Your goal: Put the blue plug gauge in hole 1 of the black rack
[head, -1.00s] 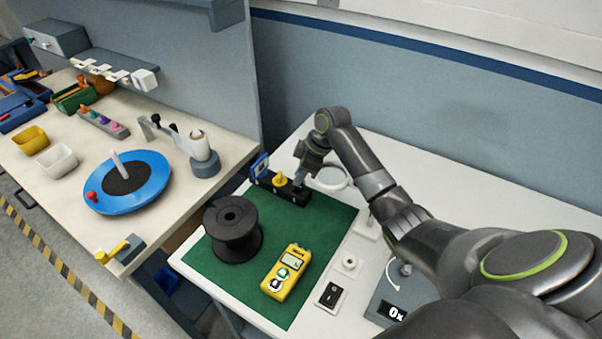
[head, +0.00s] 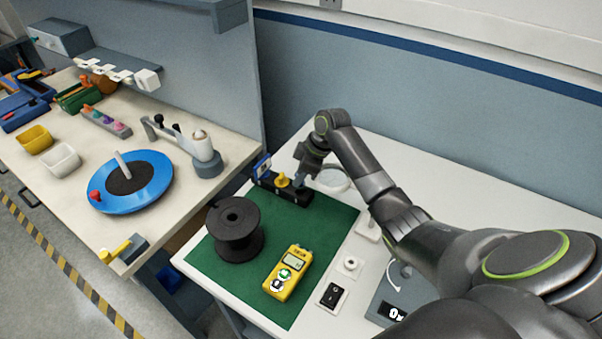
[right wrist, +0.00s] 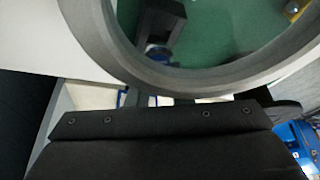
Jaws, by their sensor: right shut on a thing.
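The black rack (head: 293,194) stands at the back edge of the green mat. A yellow plug gauge (head: 283,180) stands upright in it, and a blue-framed plate (head: 262,165) rises at its left end. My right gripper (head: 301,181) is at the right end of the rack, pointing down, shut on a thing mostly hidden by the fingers. In the right wrist view, a small blue round part (right wrist: 158,51) shows beside the dark rack (right wrist: 165,20); I take it for the blue plug gauge. I cannot tell whether it is in a hole. My left gripper is out of view.
A round magnifier ring (head: 333,180) stands close behind my right gripper and fills much of the right wrist view (right wrist: 110,45). A black spool (head: 234,230) and a yellow meter (head: 288,273) are on the green mat (head: 330,222). Switches sit at right.

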